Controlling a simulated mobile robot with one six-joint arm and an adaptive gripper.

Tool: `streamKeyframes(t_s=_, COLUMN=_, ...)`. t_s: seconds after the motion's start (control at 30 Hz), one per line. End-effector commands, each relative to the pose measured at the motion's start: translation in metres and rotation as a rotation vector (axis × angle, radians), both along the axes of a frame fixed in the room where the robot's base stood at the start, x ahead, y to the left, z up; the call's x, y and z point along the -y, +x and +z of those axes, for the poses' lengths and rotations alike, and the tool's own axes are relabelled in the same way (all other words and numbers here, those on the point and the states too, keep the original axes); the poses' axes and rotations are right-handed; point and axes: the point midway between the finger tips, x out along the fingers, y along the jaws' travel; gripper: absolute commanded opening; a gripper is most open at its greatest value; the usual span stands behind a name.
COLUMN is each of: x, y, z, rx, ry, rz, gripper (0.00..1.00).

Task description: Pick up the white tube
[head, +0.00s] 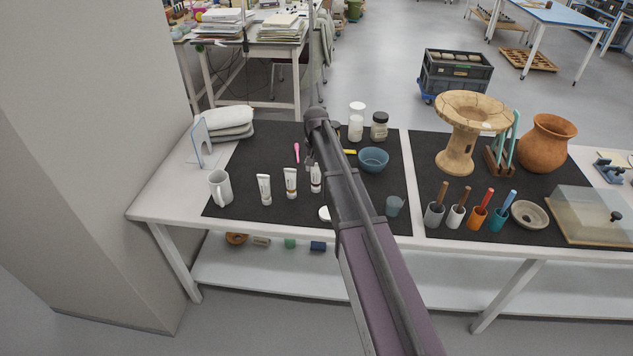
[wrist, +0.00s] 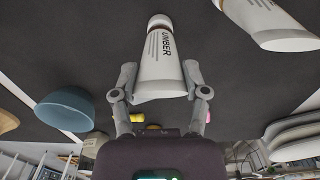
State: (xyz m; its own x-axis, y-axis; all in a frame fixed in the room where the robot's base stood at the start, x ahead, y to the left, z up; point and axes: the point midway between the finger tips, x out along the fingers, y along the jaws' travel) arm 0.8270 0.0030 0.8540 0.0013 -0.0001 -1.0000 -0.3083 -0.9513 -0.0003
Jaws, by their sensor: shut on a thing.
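A white tube (head: 316,180) with dark lettering stands upright at the left side of my arm in the head view. In the wrist view the same tube (wrist: 158,50) reads "UMBER" and sits between the two fingers. My gripper (wrist: 160,80) is shut on it, one finger on each side. In the head view my gripper (head: 311,163) is small and partly hidden by my arm. I cannot tell whether the tube touches the mat. Two similar white tubes, a middle one (head: 290,184) and a left one (head: 264,190), stand to its left.

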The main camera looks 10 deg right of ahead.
Motion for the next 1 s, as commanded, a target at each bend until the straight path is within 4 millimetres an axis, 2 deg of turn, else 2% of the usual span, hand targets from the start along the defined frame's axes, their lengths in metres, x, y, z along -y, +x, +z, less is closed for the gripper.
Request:
streamKeyframes(t_s=0.47, x=0.000, y=-0.001, z=0.005, rx=-0.001, ry=0.000, rz=0.000, gripper=0.13)
streamKeyframes(t_s=0.93, x=0.000, y=0.000, z=0.042, rx=-0.001, ry=0.000, rz=0.000, gripper=0.13)
streamKeyframes(t_s=1.0, x=-0.002, y=-0.023, z=0.038, rx=-0.001, ry=0.000, rz=0.001, gripper=0.13)
